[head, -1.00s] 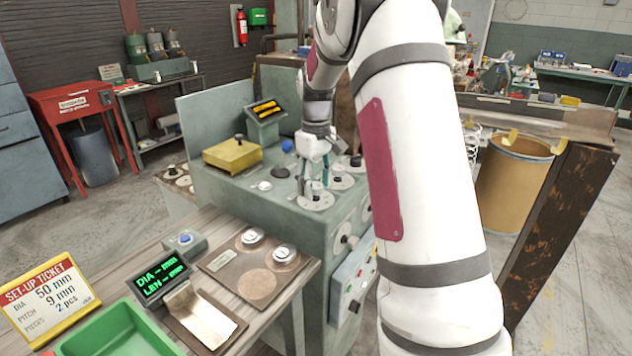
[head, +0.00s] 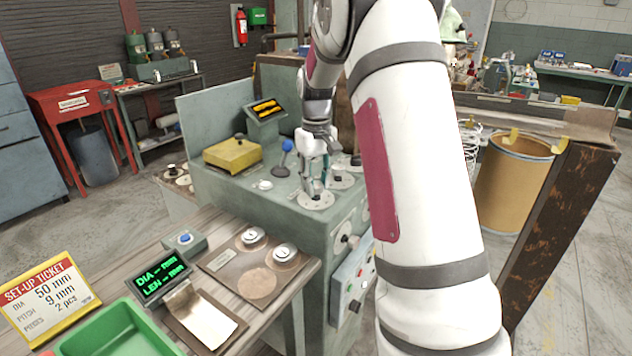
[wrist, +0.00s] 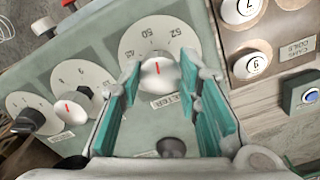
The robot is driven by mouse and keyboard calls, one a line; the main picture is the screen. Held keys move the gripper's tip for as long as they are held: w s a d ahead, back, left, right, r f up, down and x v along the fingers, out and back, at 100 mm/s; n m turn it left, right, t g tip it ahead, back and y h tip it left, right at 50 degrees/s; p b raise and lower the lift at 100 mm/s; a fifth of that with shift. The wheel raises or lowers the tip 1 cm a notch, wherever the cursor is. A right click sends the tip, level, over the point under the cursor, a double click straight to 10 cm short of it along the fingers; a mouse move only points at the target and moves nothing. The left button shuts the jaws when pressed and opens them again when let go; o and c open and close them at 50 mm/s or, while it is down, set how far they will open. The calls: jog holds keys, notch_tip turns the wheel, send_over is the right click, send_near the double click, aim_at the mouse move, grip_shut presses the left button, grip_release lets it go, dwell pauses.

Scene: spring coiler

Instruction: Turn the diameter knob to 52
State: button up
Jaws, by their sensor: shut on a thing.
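The diameter knob (wrist: 157,76) is a white knob with a red mark, on a white dial (wrist: 128,47) whose numbers 50 and 52 show. Its red mark points up toward the stretch between 50 and 52; I cannot read the exact value. The label below it is partly covered. My gripper (wrist: 160,78) is shut on the knob, one teal-padded finger on each side.
Two other knobs on dials (wrist: 68,78) stand beside it. A blue-topped lever (head: 287,146) and a yellow block (head: 232,155) are on the machine top. The set-up ticket (head: 46,297) reads DIA 50 mm. A display (head: 163,275) and a green tray (head: 118,335) are on the bench.

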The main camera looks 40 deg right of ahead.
aim_at(316, 184)
jog(key=m, duration=0.3)
jog(key=shift+m+b, duration=0.3)
jog(key=shift+m, duration=1.7)
jog(key=o, duration=1.1)
jog(key=shift+o, duration=0.2)
notch_tip(316, 184, up, 12)
